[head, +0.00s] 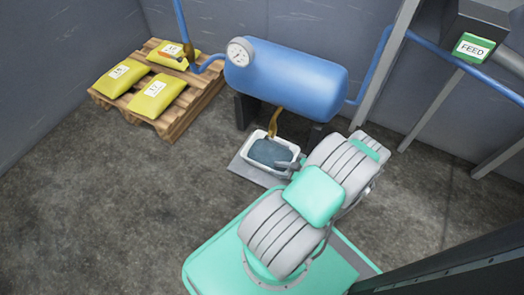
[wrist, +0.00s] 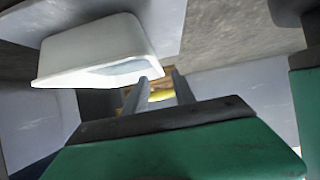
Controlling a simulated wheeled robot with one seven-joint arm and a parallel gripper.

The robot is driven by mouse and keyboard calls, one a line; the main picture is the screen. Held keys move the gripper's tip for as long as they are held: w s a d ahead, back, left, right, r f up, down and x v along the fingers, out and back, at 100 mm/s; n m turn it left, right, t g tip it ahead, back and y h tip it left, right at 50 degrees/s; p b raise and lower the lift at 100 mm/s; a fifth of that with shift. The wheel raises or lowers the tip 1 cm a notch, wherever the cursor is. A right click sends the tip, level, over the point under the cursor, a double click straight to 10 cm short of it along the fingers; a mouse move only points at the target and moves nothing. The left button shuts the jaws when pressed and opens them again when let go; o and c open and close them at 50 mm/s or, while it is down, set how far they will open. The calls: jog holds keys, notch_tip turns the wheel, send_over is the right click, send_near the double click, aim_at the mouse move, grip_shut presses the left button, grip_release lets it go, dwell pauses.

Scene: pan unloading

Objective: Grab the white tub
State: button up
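The white tub (head: 252,164) sits on a grey plate under the blue tank, with dark bluish liquid inside. In the wrist view the tub (wrist: 85,50) appears upside down at upper left. My gripper (head: 286,165) is at the tub's right side in the head view, partly over its rim. In the wrist view my gripper (wrist: 160,80) has its two fingers apart, with a visible gap between them. The tub's near corner lies close to the left fingertip; I cannot tell whether they touch.
The blue tank (head: 290,75) with a gauge (head: 240,51) stands above the tub, its brown drain pipe (head: 274,122) reaching down over it. A wooden pallet (head: 165,122) with yellow bags (head: 158,97) is at left. The floor (head: 110,200) at left front is clear.

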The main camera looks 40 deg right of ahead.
aim_at(262, 165)
jog(key=b+x, duration=0.1)
jog(key=x, duration=0.1)
jog(key=b+x, duration=0.1)
jog(key=x, duration=0.2)
jog(key=b+x, duration=0.1)
jog(key=x, duration=0.1)
jog(key=shift+w+d+f, duration=0.1)
jog(key=shift+w+d, duration=0.1)
jog(key=shift+w, duration=0.15)
jog(key=shift+w+a+f, duration=0.1)
jog(key=shift+w, duration=0.4)
grip_shut()
dwell(0.6)
